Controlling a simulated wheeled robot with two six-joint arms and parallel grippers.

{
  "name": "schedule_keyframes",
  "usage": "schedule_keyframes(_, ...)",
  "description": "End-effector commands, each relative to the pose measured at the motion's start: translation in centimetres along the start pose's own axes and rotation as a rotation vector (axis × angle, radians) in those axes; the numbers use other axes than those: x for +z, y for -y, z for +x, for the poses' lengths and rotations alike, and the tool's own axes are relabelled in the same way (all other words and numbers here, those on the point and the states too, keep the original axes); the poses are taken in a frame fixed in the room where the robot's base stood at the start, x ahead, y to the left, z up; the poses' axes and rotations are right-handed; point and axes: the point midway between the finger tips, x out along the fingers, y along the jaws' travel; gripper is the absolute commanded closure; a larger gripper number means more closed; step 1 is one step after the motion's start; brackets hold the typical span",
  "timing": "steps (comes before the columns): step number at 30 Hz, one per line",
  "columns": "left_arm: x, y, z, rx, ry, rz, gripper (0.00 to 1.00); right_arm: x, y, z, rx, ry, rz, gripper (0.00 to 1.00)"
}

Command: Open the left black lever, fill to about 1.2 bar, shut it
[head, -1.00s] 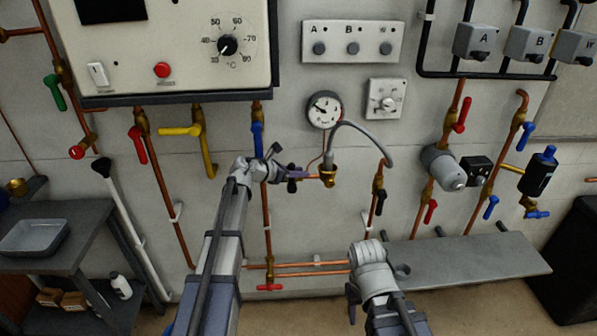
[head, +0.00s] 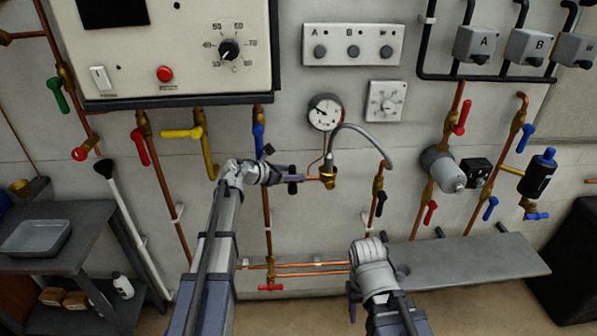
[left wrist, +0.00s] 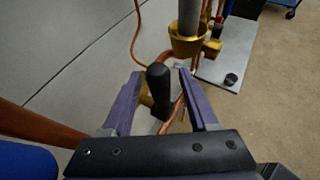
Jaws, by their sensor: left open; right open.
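The left black lever (head: 292,187) is on the brass valve of the filling pipe, under the round pressure gauge (head: 325,112). My left gripper (head: 287,178) is at this lever, partly covering it. In the left wrist view the open purple fingers (left wrist: 160,82) stand either side of the upright black lever (left wrist: 158,84), with a visible gap on the right. The gauge needle points to the upper left; its figures are too small to read. Another black lever (head: 381,203) hangs on the pipe to the right. My right gripper (head: 376,270) is low, near the shelf, away from the levers.
A grey hose (head: 372,136) arches from the brass fitting (head: 327,177) to the right pipe. A blue lever (head: 258,140) and yellow lever (head: 181,133) are close to my left arm. The boiler (head: 170,50) is above; a grey shelf (head: 465,262) is at lower right.

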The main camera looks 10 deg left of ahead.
Motion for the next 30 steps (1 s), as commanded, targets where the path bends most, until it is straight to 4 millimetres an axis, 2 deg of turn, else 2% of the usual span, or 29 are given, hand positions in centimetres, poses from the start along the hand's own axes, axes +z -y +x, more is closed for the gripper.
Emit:
schedule_keyframes(1, 0.3, 0.1, -1.2, 0.002, 0.0, -0.001, 0.41, 0.1, -0.1, -0.8, 0.0, 0.0, 0.0, 0.5)
schedule_keyframes(3, 0.3, 0.1, -2.5, 0.002, 0.001, -0.001, 0.41, 0.1, -0.1, -1.3, 0.0, 0.0, 0.0, 0.5)
schedule_keyframes(8, 0.2, 0.1, -4.3, 0.001, 0.0, 0.0, 0.41, 0.1, -0.2, -2.0, 0.0, 0.0, 0.0, 0.5)
schedule_keyframes(17, 0.0, 0.0, -4.5, 0.0, 0.0, 0.0, 0.41, 0.1, -0.2, -1.9, 0.0, 0.0, 0.0, 0.5)
schedule_keyframes(20, 0.5, 0.1, -4.3, 0.012, 0.02, -0.016, 0.41, 0.1, -0.2, -1.9, 0.0, 0.0, 0.0, 0.5)
schedule_keyframes(23, 2.4, 0.4, -3.8, 0.057, 0.092, -0.08, 0.41, 0.1, -0.2, -1.9, 0.0, 0.0, 0.0, 0.5)
schedule_keyframes(26, 5.5, 0.5, -3.4, 0.136, 0.224, -0.215, 0.41, 0.1, -0.2, -1.9, 0.0, 0.0, 0.0, 0.5)
schedule_keyframes(30, 9.6, 0.3, -3.8, 0.264, 0.462, -0.524, 0.41, 0.1, -0.2, -1.9, 0.0, 0.0, 0.0, 0.5)
